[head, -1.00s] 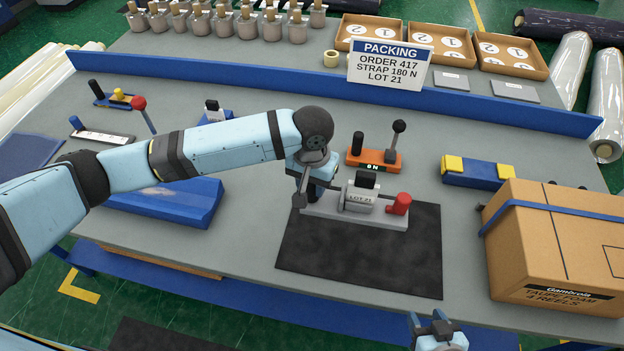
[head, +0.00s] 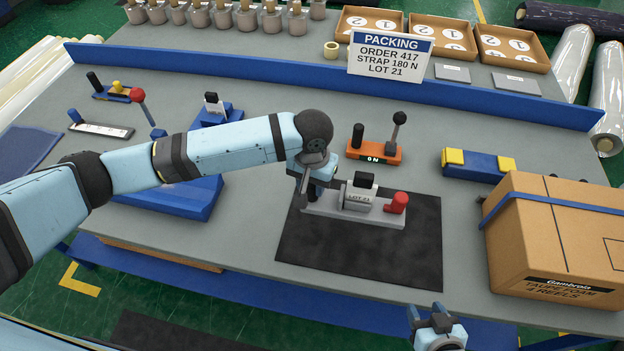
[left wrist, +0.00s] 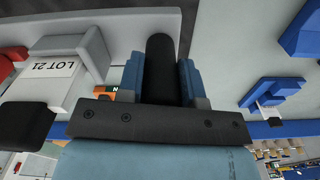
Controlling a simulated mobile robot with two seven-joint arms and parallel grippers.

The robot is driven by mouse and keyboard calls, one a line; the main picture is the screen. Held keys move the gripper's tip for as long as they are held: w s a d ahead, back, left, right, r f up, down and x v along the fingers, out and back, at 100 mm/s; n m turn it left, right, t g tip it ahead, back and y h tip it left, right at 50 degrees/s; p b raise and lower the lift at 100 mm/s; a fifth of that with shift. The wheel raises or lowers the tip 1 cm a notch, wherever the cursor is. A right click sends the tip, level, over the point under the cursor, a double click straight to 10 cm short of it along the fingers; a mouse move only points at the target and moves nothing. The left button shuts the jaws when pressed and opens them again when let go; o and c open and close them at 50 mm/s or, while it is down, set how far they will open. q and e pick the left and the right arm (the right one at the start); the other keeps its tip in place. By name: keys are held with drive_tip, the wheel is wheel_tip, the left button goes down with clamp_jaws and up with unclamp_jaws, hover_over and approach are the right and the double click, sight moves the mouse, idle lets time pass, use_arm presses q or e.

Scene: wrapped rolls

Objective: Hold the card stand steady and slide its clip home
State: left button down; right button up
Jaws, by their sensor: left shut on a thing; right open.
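The card stand has a pale grey base (head: 335,216) on the dark mat. It carries a grey block labelled LOT 21 (head: 357,201) with a black knob (head: 363,180) on top, and a red piece (head: 396,203) at its right end. I cannot tell for certain which part is the clip. My left gripper (head: 313,190) is at the stand's left end. In the left wrist view its blue fingers are shut around a black upright post (left wrist: 161,65), with the LOT 21 block (left wrist: 55,75) beside it. My right gripper (head: 432,318) is open and empty, in front of the mat.
The dark mat (head: 350,262) is otherwise clear. An orange device (head: 374,153) with a black lever stands behind the stand. A large carton (head: 550,240) is at the right, with a blue-and-yellow block (head: 478,166) behind it. Blue fixtures (head: 175,195) lie under my left arm.

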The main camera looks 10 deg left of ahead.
use_arm(q)
drive_tip(key=shift+f, duration=0.25)
use_arm(e)
drive_tip(key=shift+f, duration=0.1)
use_arm(q)
drive_tip(key=shift+f+b, duration=1.1)
drive_tip(key=shift+f, duration=4)
use_arm(e)
drive_tip(key=shift+f, duration=1.05)
use_arm(q)
drive_tip(key=shift+f, duration=0.1)
use_arm(e)
drive_tip(key=shift+o, duration=0.8)
